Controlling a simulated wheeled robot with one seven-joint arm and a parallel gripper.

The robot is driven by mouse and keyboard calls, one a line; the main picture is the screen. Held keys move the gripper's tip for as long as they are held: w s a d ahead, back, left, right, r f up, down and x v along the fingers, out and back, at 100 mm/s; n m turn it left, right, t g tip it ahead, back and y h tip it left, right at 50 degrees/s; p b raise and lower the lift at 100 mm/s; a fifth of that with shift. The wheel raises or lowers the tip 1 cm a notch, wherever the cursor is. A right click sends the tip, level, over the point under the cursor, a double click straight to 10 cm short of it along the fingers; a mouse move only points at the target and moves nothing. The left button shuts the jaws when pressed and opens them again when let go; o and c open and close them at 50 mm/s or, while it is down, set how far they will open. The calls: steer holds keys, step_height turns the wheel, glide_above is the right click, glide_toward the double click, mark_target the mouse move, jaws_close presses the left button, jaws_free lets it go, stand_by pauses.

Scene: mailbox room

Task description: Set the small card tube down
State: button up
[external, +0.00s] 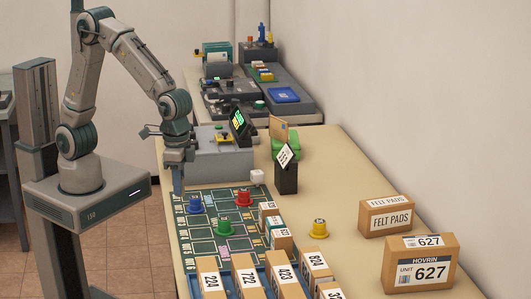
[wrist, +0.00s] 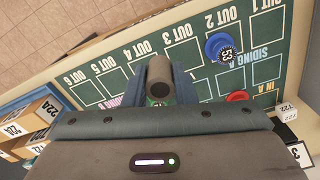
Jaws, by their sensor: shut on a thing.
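My gripper (external: 177,186) is over the far left part of the green printed board (external: 205,250). In the wrist view its two blue-grey fingers (wrist: 159,84) are shut on the small card tube (wrist: 160,72), a short greyish-brown cylinder with a dark round end. The tube appears over the board near the OUT 3 and OUT 4 lettering. I cannot tell whether it touches the board. The tube is not clearly visible in the external view. A small green patch shows just below the tube in the wrist view.
Blue (external: 195,204), red (external: 243,196) and green (external: 243,226) pieces stand on the board. A yellow piece (external: 319,228) stands on the table to the right. Several numbered cartons (external: 248,276) stand at the near end. A grey machine (external: 215,160) stands beyond the board.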

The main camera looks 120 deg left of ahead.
steer(key=shift+s+d+r+n, duration=0.1)
steer(key=shift+s+r+n, duration=0.2)
steer(key=shift+r, duration=0.1)
steer(key=shift+s+r+n, duration=0.15)
steer(key=shift+r+n, duration=0.15)
steer(key=shift+r, duration=0.1)
steer(key=shift+a, duration=0.2)
steer(key=p, duration=0.2)
glide_above(215, 215)
step_height(215, 215, down, 7)
steer(key=shift+a+r, duration=0.1)
steer(key=shift+f+p, duration=0.4)
steer(key=shift+f, duration=1.6)
steer(key=shift+f, duration=0.1)
steer(key=o, duration=1)
steer(key=shift+c, duration=0.2)
